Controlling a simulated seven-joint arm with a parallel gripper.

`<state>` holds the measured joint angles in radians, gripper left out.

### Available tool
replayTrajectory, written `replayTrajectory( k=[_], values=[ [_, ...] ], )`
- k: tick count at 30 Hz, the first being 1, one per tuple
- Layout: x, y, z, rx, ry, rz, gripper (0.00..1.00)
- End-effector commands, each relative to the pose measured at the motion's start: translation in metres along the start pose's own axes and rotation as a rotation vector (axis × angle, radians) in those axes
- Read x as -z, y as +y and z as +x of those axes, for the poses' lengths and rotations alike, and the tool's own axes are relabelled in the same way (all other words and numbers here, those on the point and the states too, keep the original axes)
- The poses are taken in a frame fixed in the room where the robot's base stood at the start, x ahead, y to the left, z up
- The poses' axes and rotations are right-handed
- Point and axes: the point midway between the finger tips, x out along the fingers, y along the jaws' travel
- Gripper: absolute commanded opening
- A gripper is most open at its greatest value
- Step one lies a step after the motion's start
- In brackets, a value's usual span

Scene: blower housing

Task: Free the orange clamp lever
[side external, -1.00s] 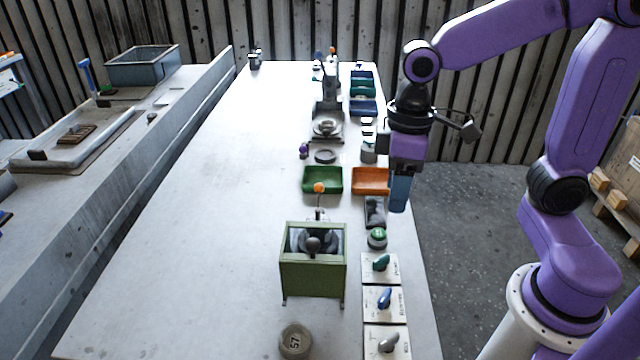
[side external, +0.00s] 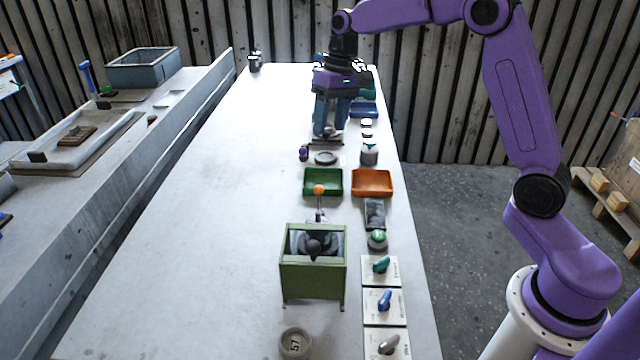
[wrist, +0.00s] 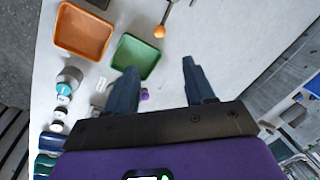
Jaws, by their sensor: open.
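An orange ball knob on a thin lever (side external: 319,189) stands just behind the green box-shaped housing (side external: 312,278), and the knob also shows at the top of the wrist view (wrist: 159,31). The housing is open on top, with a dark rounded part inside. My gripper (side external: 331,132) is at the far part of the table, well beyond the lever, over a grey metal fixture (side external: 326,142) that it mostly hides. Its blue fingers point down, apart and empty, and show in the wrist view (wrist: 160,66). I cannot tell whether the fingertips touch the fixture.
A green tray (side external: 323,182) and an orange tray (side external: 372,183) lie between my gripper and the housing. Switch plates (side external: 383,303) line the right edge. A round weight (side external: 295,343) sits in front. The table's left half is clear.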

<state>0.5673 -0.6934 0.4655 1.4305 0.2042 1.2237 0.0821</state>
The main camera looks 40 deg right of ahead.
Motion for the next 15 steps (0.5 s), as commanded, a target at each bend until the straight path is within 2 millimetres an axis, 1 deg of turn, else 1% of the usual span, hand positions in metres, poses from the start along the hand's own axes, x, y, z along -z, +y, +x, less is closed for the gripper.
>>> replayTrajectory(
  k=[15],
  values=[
    [-0.002, 0.0, 0.095, -0.001, -0.004, -0.001, 0.54]
  ],
)
